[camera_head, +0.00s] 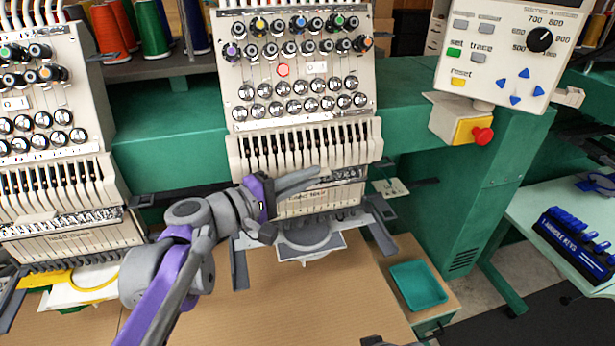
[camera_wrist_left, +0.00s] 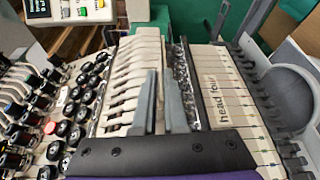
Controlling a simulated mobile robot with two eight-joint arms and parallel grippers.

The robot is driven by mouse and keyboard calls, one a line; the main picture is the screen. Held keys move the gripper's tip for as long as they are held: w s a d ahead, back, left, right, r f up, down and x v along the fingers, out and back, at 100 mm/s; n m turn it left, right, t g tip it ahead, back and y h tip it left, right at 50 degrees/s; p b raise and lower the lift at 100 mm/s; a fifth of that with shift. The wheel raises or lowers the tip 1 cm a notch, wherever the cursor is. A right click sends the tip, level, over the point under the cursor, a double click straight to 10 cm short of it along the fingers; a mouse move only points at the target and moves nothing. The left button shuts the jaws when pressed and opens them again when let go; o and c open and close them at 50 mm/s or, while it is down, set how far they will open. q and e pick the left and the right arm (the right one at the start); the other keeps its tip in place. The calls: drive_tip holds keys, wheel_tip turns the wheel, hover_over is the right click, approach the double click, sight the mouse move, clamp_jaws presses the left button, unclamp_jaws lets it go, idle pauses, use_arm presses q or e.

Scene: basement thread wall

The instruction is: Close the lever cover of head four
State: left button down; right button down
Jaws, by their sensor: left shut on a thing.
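Head four (camera_head: 300,130) is the cream embroidery head in the middle of the head view, with a row of slotted levers (camera_head: 305,148). Its "head four" label (camera_wrist_left: 226,102) shows on the lower panel in the left wrist view. The lever cover (camera_head: 346,175), a see-through speckled strip with a dark edge, runs across below the levers; it also shows in the left wrist view (camera_wrist_left: 183,72). My left gripper (camera_head: 316,174) reaches in from the left, its fingertips at the cover and shut on it. The fingers (camera_wrist_left: 161,75) hide part of the cover and the exact contact.
Another head (camera_head: 50,150) stands at the left. A control panel (camera_head: 505,45) and a red stop button (camera_head: 482,136) are at the upper right.

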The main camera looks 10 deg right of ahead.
use_arm(q)
drive_tip(key=shift+f, duration=0.2)
drive_tip(key=c, duration=1)
unclamp_jaws()
drive_tip(key=shift+r, duration=0.1)
drive_tip(key=v, duration=1)
drive_tip(key=shift+s+a, duration=0.2)
drive_tip(key=shift+a, duration=0.15)
use_arm(e)
drive_tip(key=shift+f, duration=0.35)
